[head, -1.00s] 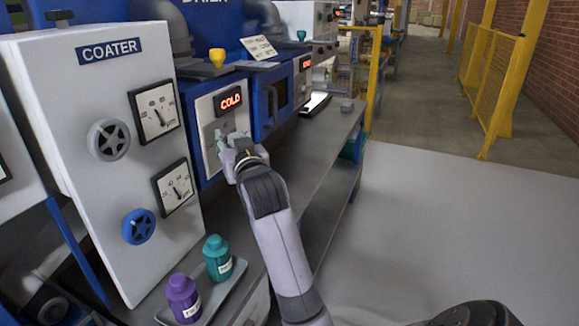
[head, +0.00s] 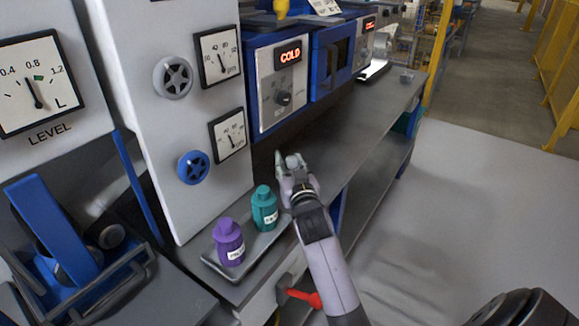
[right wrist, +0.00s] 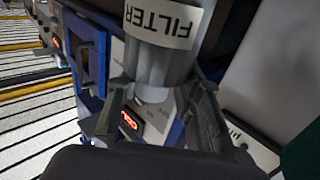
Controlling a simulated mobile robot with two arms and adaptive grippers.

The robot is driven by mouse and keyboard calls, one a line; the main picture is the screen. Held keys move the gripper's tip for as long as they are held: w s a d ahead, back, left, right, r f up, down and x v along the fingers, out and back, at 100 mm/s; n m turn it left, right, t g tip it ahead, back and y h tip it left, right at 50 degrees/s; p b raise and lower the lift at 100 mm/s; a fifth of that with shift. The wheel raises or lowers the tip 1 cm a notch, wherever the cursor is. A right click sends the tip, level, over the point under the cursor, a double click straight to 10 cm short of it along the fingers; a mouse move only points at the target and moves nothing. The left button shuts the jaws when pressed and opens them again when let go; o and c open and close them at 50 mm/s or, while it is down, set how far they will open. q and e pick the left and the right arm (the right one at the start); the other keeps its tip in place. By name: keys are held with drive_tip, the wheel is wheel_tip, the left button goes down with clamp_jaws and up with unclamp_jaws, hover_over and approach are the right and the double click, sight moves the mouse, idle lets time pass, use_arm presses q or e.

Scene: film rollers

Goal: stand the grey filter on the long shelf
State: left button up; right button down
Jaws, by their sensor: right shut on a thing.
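My right gripper (head: 287,163) is over the long grey bench top, just behind the teal bottle and below the front panel of the oven-like unit. In the right wrist view the gripper (right wrist: 152,105) is shut on the grey filter (right wrist: 150,68), a cylinder with a white label reading FILTER. In the head view I cannot clearly tell the filter from the gripper fingers. The long grey bench top (head: 345,130) runs back beside the machines; I cannot tell whether it is the shelf named.
A tray (head: 213,262) holds a purple bottle (head: 229,245) and a teal bottle (head: 264,210). The coater cabinet (head: 165,135) stands behind them. A COLD display (head: 291,55) sits above a knob (head: 283,98). A red handle (head: 303,297) sticks out below. The bench middle is clear.

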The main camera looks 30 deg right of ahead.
drive_tip(key=shift+f, duration=0.25)
drive_tip(key=shift+f, duration=0.15)
drive_tip(key=c, duration=1.1)
unclamp_jaws()
drive_tip(key=shift+s+a, duration=0.15)
drive_tip(key=shift+s, duration=0.05)
drive_tip(key=p+v, duration=0.3)
drive_tip(key=v, duration=0.8)
drive_tip(key=shift+s, duration=0.3)
